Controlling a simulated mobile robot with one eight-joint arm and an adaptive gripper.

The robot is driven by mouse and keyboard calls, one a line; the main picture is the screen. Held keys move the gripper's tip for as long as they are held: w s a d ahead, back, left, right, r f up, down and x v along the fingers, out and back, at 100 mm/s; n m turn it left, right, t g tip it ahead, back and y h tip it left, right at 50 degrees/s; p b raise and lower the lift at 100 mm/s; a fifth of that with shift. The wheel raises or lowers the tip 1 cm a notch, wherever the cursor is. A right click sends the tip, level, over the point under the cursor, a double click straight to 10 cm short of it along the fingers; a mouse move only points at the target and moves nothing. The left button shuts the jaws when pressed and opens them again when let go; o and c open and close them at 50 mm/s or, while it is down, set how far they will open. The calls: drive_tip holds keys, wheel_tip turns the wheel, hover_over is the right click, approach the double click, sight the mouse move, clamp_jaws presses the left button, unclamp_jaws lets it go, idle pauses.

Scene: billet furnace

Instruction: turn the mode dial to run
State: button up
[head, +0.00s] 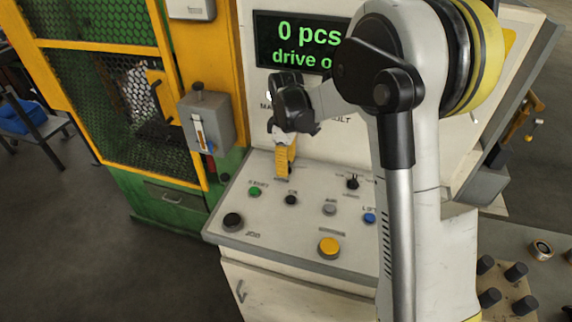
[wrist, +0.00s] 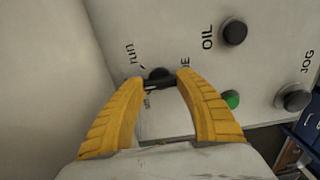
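The mode dial (wrist: 158,76) is a small black knob with a bar handle on the pale panel, seen in the wrist view. The word "run" is printed up and left of it; another label below left is partly covered by a finger. My gripper (wrist: 161,82) has its two yellow fingers on either side of the dial, and the bar fills the gap between the fingertips. In the head view my gripper (head: 284,165) reaches down to the back of the sloped panel, and the dial is hidden behind it. I cannot tell which label the dial points at.
The panel (head: 300,225) also carries a green button (head: 254,191), a black OIL knob (head: 291,199), a black JOG knob (head: 232,221), a small black lever (head: 352,182) and a yellow button (head: 329,247). A display (head: 300,42) stands behind. A grey box (head: 205,122) is on the left.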

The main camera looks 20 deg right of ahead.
idle(0.3)
drive_tip(key=m, duration=0.4)
drive_tip(key=shift+m, duration=0.3)
drive_tip(key=shift+m+p, duration=0.35)
drive_tip(key=shift+m, duration=1.95)
drive_tip(key=o, duration=1.2)
wheel_tip(320, 180, up, 12)
